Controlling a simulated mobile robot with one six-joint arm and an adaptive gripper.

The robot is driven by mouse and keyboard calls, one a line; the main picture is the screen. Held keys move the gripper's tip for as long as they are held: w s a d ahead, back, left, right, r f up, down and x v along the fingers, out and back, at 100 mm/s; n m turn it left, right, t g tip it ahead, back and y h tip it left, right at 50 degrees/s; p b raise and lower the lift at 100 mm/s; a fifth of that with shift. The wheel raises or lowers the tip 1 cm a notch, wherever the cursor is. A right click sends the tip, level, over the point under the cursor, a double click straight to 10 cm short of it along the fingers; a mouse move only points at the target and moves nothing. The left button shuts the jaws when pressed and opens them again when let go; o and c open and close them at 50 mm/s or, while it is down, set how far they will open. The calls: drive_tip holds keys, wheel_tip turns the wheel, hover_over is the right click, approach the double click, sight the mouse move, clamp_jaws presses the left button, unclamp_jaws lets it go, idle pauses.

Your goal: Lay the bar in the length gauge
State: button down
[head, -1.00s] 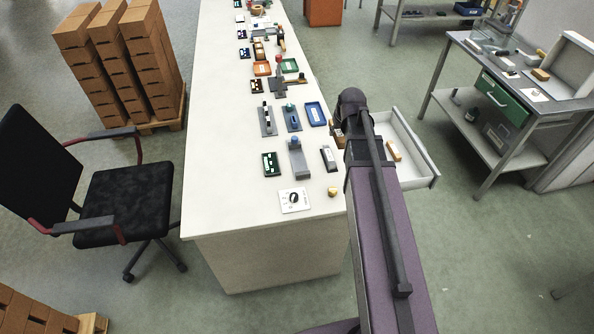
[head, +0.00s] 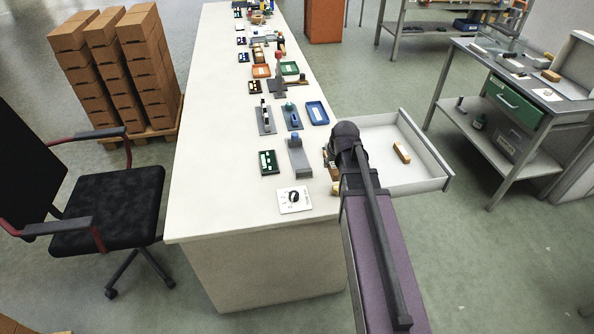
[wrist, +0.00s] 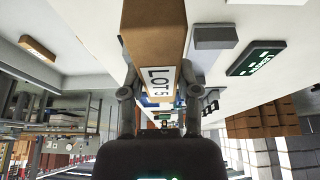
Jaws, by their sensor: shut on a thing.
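In the head view the brown bar (head: 333,170) shows only in part beside my dark wrist, over the right edge of the bench; the fingers are hidden there. A grey fixture with a blue knob (head: 299,158) stands on the bench to the left of the bar. A grey block (wrist: 215,38) shows right of the bar in the wrist view. I cannot tell for sure which fixture is the length gauge.
A dark green tray (head: 268,163) and a white dial plate (head: 294,199) lie on the long white bench (head: 225,215). An open white drawer (head: 432,150) juts out on the right with a brown block (head: 402,153) in it. A chair (head: 105,205) stands left.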

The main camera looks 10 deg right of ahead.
drive_tip(key=shift+s+a+f+b, duration=0.1)
drive_tip(key=shift+f+b, duration=0.3)
drive_tip(key=shift+f, duration=0.25)
drive_tip(key=shift+s+a+f+b, duration=0.1)
drive_tip(key=shift+f+b, duration=0.25)
drive_tip(key=shift+f, duration=0.25)
drive_tip(key=shift+w, duration=0.15)
drive_tip(key=b, duration=0.1)
hover_over(299, 159)
drive_tip(key=s, duration=0.1)
drive_tip(key=shift+f, duration=0.75)
drive_tip(key=shift+b, duration=0.3)
drive_tip(key=shift+f+b, duration=1.7)
drive_tip(key=shift+f, duration=0.05)
drive_tip(key=shift+f, duration=0.15)
drive_tip(key=shift+c, duration=1.7)
unclamp_jaws()
